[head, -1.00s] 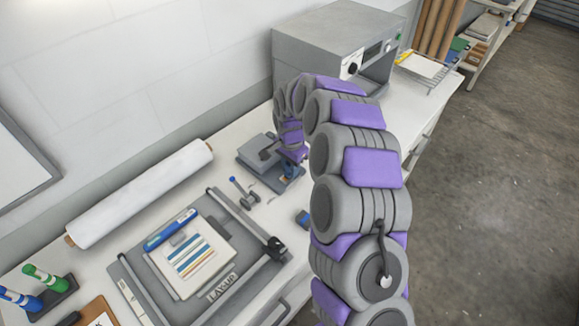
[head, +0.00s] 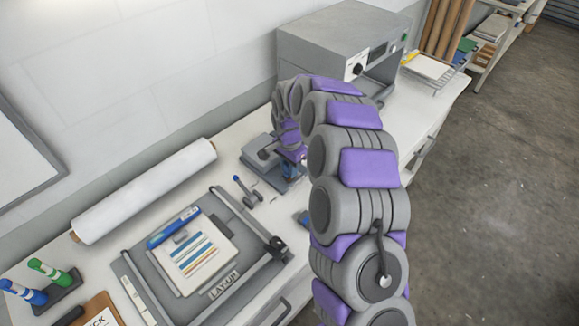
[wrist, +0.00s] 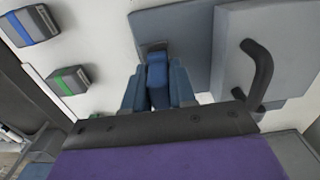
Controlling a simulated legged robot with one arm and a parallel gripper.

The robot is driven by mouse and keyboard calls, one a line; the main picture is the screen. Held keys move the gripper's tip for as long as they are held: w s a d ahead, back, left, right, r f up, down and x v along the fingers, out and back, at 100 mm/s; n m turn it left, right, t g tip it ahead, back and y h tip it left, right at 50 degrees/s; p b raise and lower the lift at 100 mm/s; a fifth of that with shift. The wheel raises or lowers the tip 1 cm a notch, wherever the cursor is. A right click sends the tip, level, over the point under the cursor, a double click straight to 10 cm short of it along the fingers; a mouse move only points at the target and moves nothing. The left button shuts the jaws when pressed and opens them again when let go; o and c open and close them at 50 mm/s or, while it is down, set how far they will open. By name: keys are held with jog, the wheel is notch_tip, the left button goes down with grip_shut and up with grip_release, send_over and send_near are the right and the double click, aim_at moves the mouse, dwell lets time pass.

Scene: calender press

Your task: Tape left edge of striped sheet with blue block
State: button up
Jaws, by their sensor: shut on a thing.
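The striped sheet (head: 197,250) lies on the grey lay-up board (head: 160,284) at the lower left of the head view. It is pale with blue, teal and orange stripes. My gripper (wrist: 158,100) is over the bench beside a flat grey plate, well to the right of the sheet. In the wrist view its blue-grey fingers are shut on a dark blue block (wrist: 157,77) with a grey end. In the head view my gripper (head: 291,172) is small, partly hidden by my arm. Whether the held block touches the plate is unclear.
A white roll (head: 145,191) lies by the wall. A blue-striped block (wrist: 32,25) and a green-striped block (wrist: 70,80) sit apart from my gripper. The press (head: 335,50) stands behind.

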jog(key=shift+a, duration=0.1)
jog(key=shift+a+f, duration=0.15)
jog(key=shift+a, duration=0.25)
jog(key=shift+d+f, duration=0.2)
jog(key=shift+d, duration=0.2)
jog(key=shift+a+f, duration=0.1)
jog(key=shift+a, duration=0.2)
jog(key=shift+d, duration=0.2)
dwell(0.8)
jog(key=shift+a+r+p, duration=0.15)
jog(key=shift+r+p, duration=0.25)
jog(key=shift+r, duration=0.4)
jog(key=shift+r+p, duration=0.9)
jog(key=shift+r, duration=2.25)
